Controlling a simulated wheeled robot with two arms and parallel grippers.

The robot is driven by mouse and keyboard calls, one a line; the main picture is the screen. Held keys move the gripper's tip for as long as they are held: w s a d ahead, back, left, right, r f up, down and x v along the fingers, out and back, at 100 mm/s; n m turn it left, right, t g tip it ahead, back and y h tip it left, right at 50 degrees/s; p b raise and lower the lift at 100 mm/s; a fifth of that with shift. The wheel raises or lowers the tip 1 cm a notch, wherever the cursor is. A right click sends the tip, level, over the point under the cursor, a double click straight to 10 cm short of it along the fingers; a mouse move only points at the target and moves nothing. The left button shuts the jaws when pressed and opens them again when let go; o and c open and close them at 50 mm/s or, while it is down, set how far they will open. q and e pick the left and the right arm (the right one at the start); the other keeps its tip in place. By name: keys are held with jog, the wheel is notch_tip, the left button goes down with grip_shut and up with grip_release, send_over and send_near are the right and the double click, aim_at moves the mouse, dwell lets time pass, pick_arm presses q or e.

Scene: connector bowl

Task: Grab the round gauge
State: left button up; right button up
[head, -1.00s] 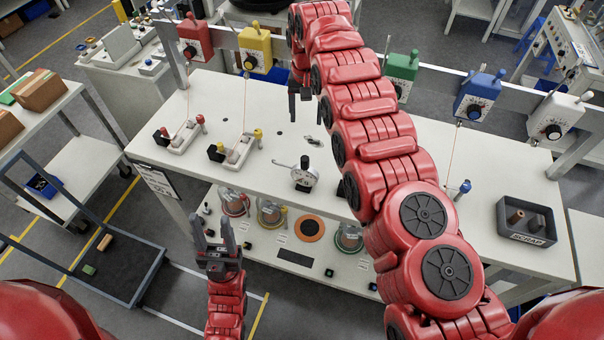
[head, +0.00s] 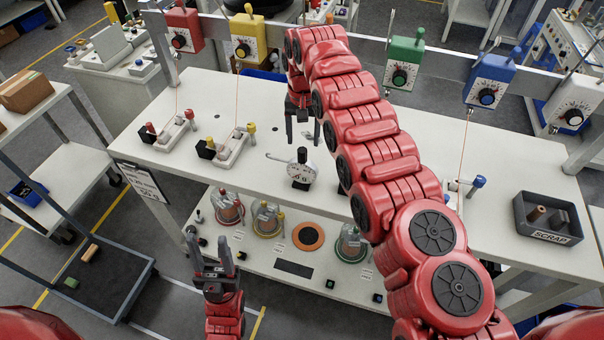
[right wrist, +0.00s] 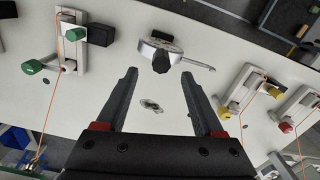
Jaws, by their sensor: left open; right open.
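The round gauge (head: 302,168) has a white dial, a dark base and a thin metal arm pointing left. It stands on the upper bench top near its front edge. My right gripper (head: 302,133) is open and empty, just behind the gauge in the head view. In the right wrist view the gauge (right wrist: 165,46) lies beyond the fingertips of the right gripper (right wrist: 159,75), apart from them, with its metal arm pointing right. My left gripper (head: 213,257) is open and empty, low in front of the bench.
A small metal piece (right wrist: 151,105) lies on the bench between my right fingers in the wrist view. Clamp fixtures (head: 235,145) with coloured knobs stand left of the gauge. A scrap tray (head: 548,220) is at the right. Several glass jars (head: 268,220) stand on the lower shelf.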

aim_at(302, 149)
jog(key=shift+s+a+f+p, duration=0.1)
jog(key=shift+f+p, duration=0.6)
jog(key=shift+p, duration=0.25)
notch_tip(302, 149, down, 3)
jog(key=shift+s+f+p, duration=0.1)
jog(key=shift+f+p, duration=0.05)
jog(key=shift+p, duration=0.75)
jog(key=shift+f, duration=0.15)
grip_shut()
